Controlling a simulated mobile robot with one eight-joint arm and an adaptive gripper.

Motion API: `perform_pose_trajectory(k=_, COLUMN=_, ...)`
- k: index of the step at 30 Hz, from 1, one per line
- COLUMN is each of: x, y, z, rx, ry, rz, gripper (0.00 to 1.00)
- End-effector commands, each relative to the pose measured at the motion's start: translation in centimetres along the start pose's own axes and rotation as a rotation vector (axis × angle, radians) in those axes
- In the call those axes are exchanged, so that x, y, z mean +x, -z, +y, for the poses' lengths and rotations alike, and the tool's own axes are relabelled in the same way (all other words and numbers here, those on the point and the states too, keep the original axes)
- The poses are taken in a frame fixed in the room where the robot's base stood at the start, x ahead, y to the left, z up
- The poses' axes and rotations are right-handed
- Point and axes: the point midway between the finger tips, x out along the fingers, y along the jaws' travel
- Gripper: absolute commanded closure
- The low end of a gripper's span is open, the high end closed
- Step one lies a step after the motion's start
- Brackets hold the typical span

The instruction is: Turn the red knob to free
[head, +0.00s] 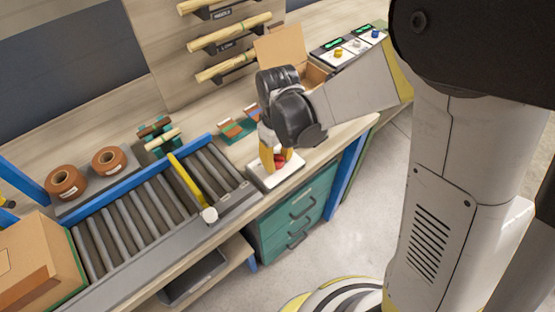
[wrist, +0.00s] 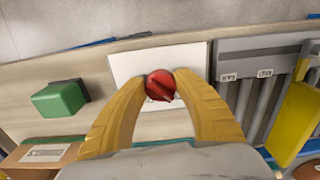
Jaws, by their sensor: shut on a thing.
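The red knob (wrist: 160,86) sits on a white plate (wrist: 195,57) on the bench. In the wrist view its raised grip bar runs slantwise, and marks below it on the plate are too small to read. My gripper (wrist: 161,85) is shut on the knob, with one yellow finger at each side of it. In the head view my gripper (head: 277,162) points down over the white plate (head: 262,178), and a little of the red knob (head: 279,160) shows between the fingers.
A roller conveyor (head: 140,212) with a yellow bar (head: 187,180) lies left of the plate. A green block (wrist: 60,99) stands apart from my fingers in the wrist view. An open cardboard box (head: 315,76) and a panel with small knobs (head: 350,48) are farther back.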

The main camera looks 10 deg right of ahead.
Motion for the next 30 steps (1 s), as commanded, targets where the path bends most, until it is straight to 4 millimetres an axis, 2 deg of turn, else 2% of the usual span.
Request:
perform_pose_trajectory(k=7, x=0.04, y=-0.06, z=0.0, rx=-0.06, ry=0.001, rz=-0.001, gripper=0.95)
perform_pose_trajectory(k=21, x=0.03, y=-0.05, z=0.0, rx=-0.07, ry=0.001, rz=-0.001, gripper=0.95)
perform_pose_trajectory(k=22, x=0.03, y=-0.05, z=0.0, rx=-0.07, ry=0.001, rz=-0.001, gripper=0.56)
perform_pose_trajectory(k=23, x=0.03, y=-0.04, z=0.0, rx=-0.07, ry=0.001, rz=-0.001, gripper=0.46)
perform_pose_trajectory(k=24, x=0.03, y=-0.04, z=0.0, rx=-0.07, ry=0.0, rz=-0.001, gripper=0.41)
perform_pose_trajectory(k=30, x=0.01, y=-0.02, z=0.01, rx=-0.07, ry=0.0, rz=0.0, gripper=0.41)
